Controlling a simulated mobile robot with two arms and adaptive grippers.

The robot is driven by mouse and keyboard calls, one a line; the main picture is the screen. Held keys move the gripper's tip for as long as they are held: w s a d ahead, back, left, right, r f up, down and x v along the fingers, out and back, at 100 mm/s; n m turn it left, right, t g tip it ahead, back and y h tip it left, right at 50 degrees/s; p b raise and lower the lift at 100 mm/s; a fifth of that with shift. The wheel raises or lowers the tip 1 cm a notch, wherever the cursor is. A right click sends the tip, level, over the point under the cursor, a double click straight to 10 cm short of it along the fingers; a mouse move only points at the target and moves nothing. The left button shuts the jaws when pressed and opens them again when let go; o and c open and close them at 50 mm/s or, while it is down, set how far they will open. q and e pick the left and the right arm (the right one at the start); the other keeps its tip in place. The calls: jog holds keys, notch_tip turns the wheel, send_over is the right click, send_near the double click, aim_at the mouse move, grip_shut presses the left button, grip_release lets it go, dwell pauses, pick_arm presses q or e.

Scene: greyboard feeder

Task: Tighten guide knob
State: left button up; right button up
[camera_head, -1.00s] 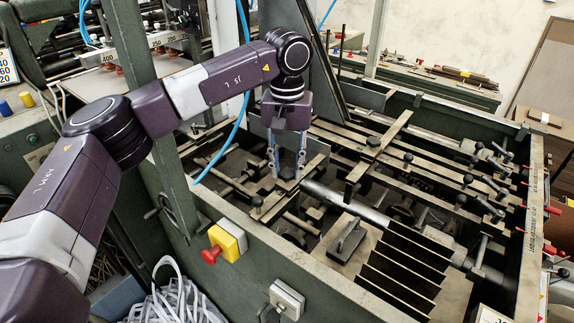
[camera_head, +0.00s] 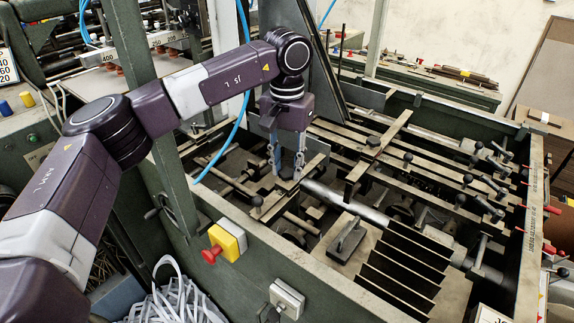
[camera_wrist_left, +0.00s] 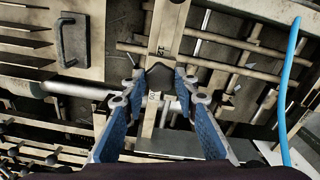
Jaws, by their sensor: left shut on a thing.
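My left gripper (camera_head: 287,172) points straight down into the green machine frame, its two blue-grey fingers on either side of a dark knob. The knob (camera_wrist_left: 160,76) shows in the left wrist view as a black, lobed shape between the fingertips, on a pale metal guide bar (camera_wrist_left: 168,28). My left gripper (camera_wrist_left: 160,82) is shut on this knob. In the head view the fingers mostly hide the knob. My right gripper is not in view.
A second dark knob (camera_head: 373,142) sits on another guide bar to the right. A thick round shaft (camera_head: 345,205) runs beside the gripper. A green upright post (camera_head: 150,100) and a blue hose (camera_head: 240,110) stand close to my left arm. A yellow box with a red button (camera_head: 228,240) is on the front wall.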

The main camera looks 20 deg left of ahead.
aim_at(287, 171)
pick_arm(q)
jog(key=o, duration=0.8)
jog(key=shift+w+r, duration=0.15)
jog(key=shift+r, duration=0.1)
jog(key=o, duration=0.4)
jog(key=shift+f, duration=0.15)
jog(key=shift+c, duration=0.2)
notch_tip(287, 171, up, 12)
